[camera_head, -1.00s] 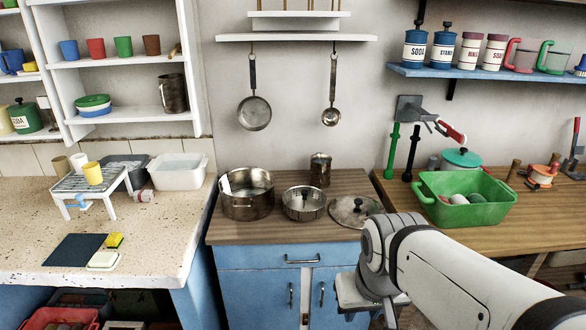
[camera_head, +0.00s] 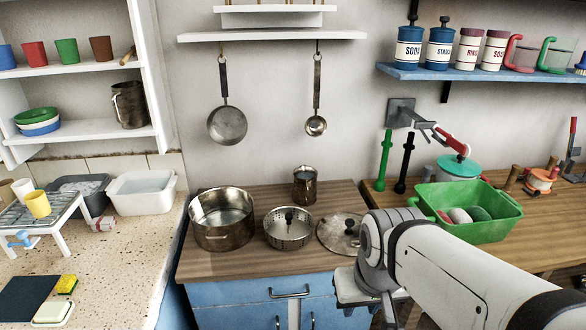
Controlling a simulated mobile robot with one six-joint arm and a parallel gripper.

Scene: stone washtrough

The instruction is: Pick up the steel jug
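A tall, dark steel jug with a side handle (camera_head: 130,105) stands upright on the lower white wall shelf at the left. A smaller steel vessel, like a small jug or mug (camera_head: 305,186), stands upright at the back of the wooden worktop, behind the pots. The picture does not settle which one the task names. My arm reaches in from the lower right and bends down in front of the worktop. My gripper's fingers do not show, and both vessels stand clear of the arm.
A large steel pot (camera_head: 222,236), a steel colander (camera_head: 289,238) and a lid (camera_head: 338,225) stand on the worktop. A green tub (camera_head: 480,228) is at the right. Green and white bowls (camera_head: 38,124) share the jug's shelf. A ladle and pan hang above.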

